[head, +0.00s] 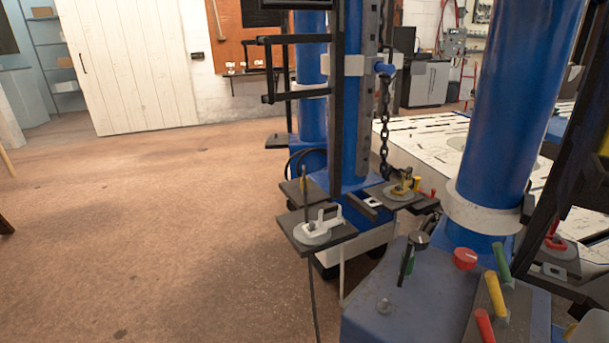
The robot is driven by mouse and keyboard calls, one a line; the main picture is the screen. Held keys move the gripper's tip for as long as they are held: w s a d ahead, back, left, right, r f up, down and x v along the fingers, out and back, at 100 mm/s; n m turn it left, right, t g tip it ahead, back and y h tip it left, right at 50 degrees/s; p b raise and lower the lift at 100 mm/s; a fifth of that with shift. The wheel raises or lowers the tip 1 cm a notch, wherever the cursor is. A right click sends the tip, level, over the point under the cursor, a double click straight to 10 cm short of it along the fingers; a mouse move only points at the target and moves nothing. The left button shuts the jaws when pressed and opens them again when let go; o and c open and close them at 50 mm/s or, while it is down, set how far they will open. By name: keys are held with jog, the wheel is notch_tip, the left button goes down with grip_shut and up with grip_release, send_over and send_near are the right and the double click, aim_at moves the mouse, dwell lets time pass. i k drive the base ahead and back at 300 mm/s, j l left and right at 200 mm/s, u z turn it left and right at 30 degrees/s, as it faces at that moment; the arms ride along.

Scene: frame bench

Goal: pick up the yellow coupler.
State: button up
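A small yellow piece, which looks like the yellow coupler (402,187), sits on a grey disc on a dark shelf plate (382,198) right of the middle, beside a blue column. It is small and partly dark, so its exact shape is hard to tell. A white clamp-like piece (322,220) sits on a similar disc on a nearer plate (343,235). A red piece (554,241) sits on another disc at the far right. I do not see my gripper in the head view.
A blue block (372,325) with red, yellow and green handles stands at the lower right, before a thick blue column (513,100). A chain (384,120) hangs by the middle column. A slotted pale table (425,145) stands behind. The brown floor at left is open.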

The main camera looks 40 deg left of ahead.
aim_at(302, 179)
jog(key=i+j, duration=0.2)
jog(key=j, duration=0.4)
jog(key=i+j+z, duration=0.15)
jog(key=j, duration=0.45)
jog(key=i+j, duration=0.15)
jog(key=j, duration=0.5)
jog(key=i+j+z, duration=0.1)
jog(key=j, duration=0.5)
jog(key=i+j, duration=0.2)
jog(key=j, duration=0.45)
jog(key=i+j+z, duration=0.15)
jog(key=j, duration=0.5)
jog(key=i+j, duration=0.1)
jog(key=j, duration=0.5)
jog(key=j+z, duration=0.1)
jog(key=j, duration=0.55)
jog(key=i, duration=0.05)
